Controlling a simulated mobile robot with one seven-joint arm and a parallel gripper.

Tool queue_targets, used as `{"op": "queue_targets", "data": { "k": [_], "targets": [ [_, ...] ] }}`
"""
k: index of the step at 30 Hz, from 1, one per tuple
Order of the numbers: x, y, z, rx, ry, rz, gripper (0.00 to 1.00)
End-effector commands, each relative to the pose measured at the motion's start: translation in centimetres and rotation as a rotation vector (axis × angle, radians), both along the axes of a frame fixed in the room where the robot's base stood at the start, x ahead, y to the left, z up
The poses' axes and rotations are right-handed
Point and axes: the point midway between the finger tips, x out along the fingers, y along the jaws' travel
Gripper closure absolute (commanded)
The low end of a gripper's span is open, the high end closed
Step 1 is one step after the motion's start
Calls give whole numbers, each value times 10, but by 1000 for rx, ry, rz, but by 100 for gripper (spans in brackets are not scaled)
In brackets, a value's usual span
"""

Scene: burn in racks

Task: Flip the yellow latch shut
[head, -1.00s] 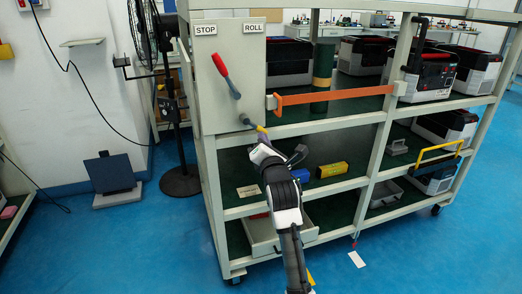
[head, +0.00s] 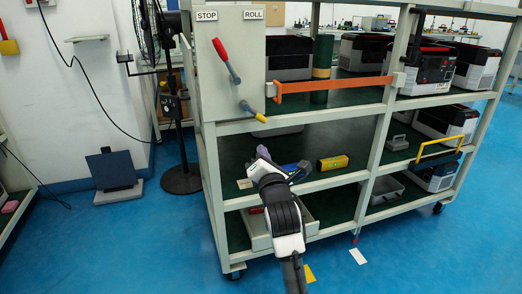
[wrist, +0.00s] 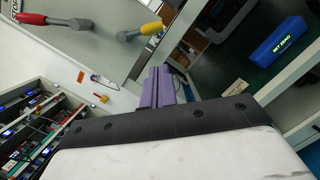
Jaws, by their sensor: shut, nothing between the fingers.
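The yellow-tipped latch (head: 261,117) is a short grey lever on the pale panel at the rack's left end. It slants down to the right from its pivot. It also shows at the top of the wrist view (wrist: 152,28). My gripper (head: 262,151) is below the latch and apart from it in the head view. Its purple fingers (wrist: 157,88) are together and empty in the wrist view, with a gap between them and the latch. The fingertips are small and partly hidden in the head view.
A red-handled lever (head: 221,48) sits above the latch under the STOP label (head: 206,15). An orange bar (head: 330,86) crosses the shelf front to the right. A blue box (wrist: 276,41) and yellow box (head: 332,163) lie on the lower shelf.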

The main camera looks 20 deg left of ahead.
Motion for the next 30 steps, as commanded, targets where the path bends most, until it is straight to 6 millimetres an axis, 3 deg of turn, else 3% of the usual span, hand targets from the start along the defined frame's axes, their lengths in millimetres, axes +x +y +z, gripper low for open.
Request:
{"op": "queue_targets", "data": {
  "k": [7, 20, 23, 26, 30],
  "targets": [
    [-26, -13, -6, 2, -1, 0, 100],
    [-30, -13, -3, 7, -1, 5, 100],
    [-39, 2, 7, 72, -7, 43, 100],
    [-62, 35, 30, 225, -16, 140, 100],
    [-118, 91, 75, 541, 2, 376, 100]
  ]
}}
